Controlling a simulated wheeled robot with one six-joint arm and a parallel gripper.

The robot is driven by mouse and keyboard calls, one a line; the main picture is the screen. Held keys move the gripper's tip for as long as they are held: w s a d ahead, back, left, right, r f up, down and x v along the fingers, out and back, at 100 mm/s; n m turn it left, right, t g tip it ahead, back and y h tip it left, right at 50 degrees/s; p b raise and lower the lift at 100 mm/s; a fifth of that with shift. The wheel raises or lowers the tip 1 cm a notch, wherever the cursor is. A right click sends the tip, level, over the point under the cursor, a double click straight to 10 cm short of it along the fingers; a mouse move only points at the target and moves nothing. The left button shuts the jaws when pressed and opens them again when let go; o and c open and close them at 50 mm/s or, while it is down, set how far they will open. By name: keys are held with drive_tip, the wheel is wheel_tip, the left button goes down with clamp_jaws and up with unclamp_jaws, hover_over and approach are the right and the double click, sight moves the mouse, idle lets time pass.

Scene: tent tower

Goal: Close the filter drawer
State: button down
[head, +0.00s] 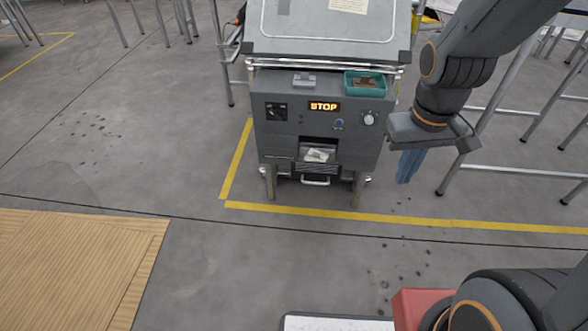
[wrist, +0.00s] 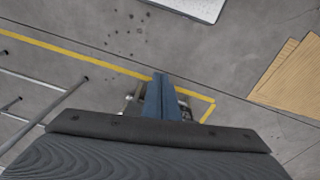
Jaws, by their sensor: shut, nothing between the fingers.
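The grey machine (head: 275,140) with a lit STOP display stands on the floor, its front facing me. Low on its front is what looks like the filter drawer, a dark front with a pale bar handle (head: 315,182). How far it is pulled out is hard to tell from this angle. My gripper (head: 405,180) is shut and empty, its blue fingers pointing down to the right of the machine, apart from the handle in the picture. In the wrist view the shut fingers (wrist: 160,97) hide most of the machine parts behind them.
Above the handle, an opening (head: 318,153) holds something pale. A teal tray (head: 365,83) sits on the machine's ledge. Metal tube frames (head: 490,120) stand at the right. Yellow tape (head: 400,218) marks the floor. A wooden mat (head: 75,265) lies front left; the floor before the machine is clear.

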drive_tip(key=w+a+f+n+t+y+b, duration=0.1)
drive_tip(key=w+a+f+n+b, duration=0.2)
drive_tip(key=w+f, duration=0.6)
drive_tip(key=w+a+f+n+t+y+b, duration=0.2)
drive_tip(key=w+a+f+n+b, duration=0.2)
drive_tip(key=w+a+f, duration=0.5)
drive_tip(key=w+a+f+n+t+y+b, duration=0.1)
drive_tip(key=w+a+f+n+t+b, duration=0.1)
drive_tip(key=w+a+f+n+b, duration=0.2)
drive_tip(key=shift+w+a+f+n+y, duration=0.15)
drive_tip(key=shift+w+a+f+n, duration=0.45)
drive_tip(key=shift+w+f, duration=0.55)
drive_tip(key=shift+w+a+f+n+y, duration=0.1)
drive_tip(key=shift+w+a+f+n, duration=0.5)
drive_tip(key=shift+f, duration=0.85)
drive_tip(key=shift+w+a+f+n+y, duration=0.15)
drive_tip(key=shift+w+a+f+n, duration=0.35)
drive_tip(key=shift+w+f, duration=0.7)
drive_tip(key=shift+w+d+f, duration=0.1)
drive_tip(key=shift+w+f, duration=0.05)
drive_tip(key=shift+w, duration=0.35)
